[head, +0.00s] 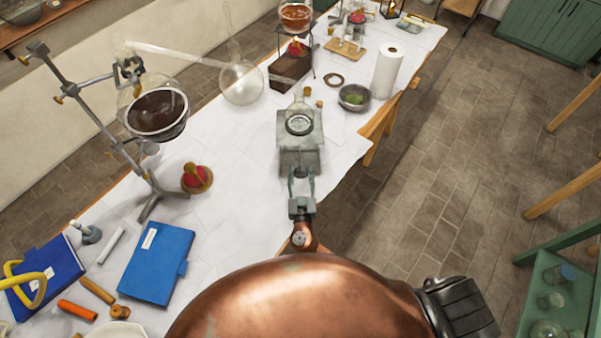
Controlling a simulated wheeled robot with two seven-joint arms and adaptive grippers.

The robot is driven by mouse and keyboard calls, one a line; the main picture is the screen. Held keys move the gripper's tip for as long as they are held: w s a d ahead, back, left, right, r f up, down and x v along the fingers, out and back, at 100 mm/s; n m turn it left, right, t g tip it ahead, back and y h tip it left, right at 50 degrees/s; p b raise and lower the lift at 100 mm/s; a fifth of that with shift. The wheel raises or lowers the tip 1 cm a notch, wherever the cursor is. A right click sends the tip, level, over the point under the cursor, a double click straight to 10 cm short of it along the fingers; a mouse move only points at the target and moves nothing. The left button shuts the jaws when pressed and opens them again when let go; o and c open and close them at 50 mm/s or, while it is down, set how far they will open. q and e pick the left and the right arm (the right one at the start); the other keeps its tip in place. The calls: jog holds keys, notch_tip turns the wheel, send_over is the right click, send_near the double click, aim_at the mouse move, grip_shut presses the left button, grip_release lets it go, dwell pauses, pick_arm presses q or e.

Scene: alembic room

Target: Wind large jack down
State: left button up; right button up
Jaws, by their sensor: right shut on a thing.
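The large jack (300,160) is a grey metal lab jack on the white-covered table, in the middle of the head view. A small glass vessel with a round dark rim (299,122) stands on its top plate. My right gripper (301,180) is at the near side of the jack, its fingers pointing away from me at the jack's front. It is shut on the jack's front knob, which is mostly hidden between the fingers. My left gripper is not in view.
Left stands a tilted metal stand (95,115) with a flask of dark liquid (157,112). Blue books (156,262) lie at the near left. A clear round flask (241,83), a metal bowl (354,97) and a paper roll (388,72) stand beyond the jack.

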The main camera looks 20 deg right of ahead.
jog(key=n+b, duration=0.3)
jog(key=shift+f, duration=0.2)
jog(key=n+b, duration=0.1)
jog(key=n, duration=0.1)
jog(key=shift+n, duration=0.4)
jog(key=n+b, duration=0.1)
jog(key=n, duration=0.2)
jog(key=shift+r+n, duration=0.1)
jog(key=shift+n, duration=0.3)
jog(key=n, duration=0.3)
jog(key=shift+n, duration=0.3)
jog(key=n, duration=0.4)
jog(key=shift+a+r+n, duration=0.1)
jog(key=shift+n, duration=0.2)
jog(key=n+p, duration=0.2)
jog(key=n, duration=0.2)
jog(key=n+p, duration=0.2)
jog(key=n, duration=0.3)
jog(key=shift+n+p, duration=0.35)
jog(key=shift+n, duration=0.05)
jog(key=shift+n+p, duration=1.15)
jog(key=shift+n, duration=1.05)
jog(key=shift+f, duration=0.2)
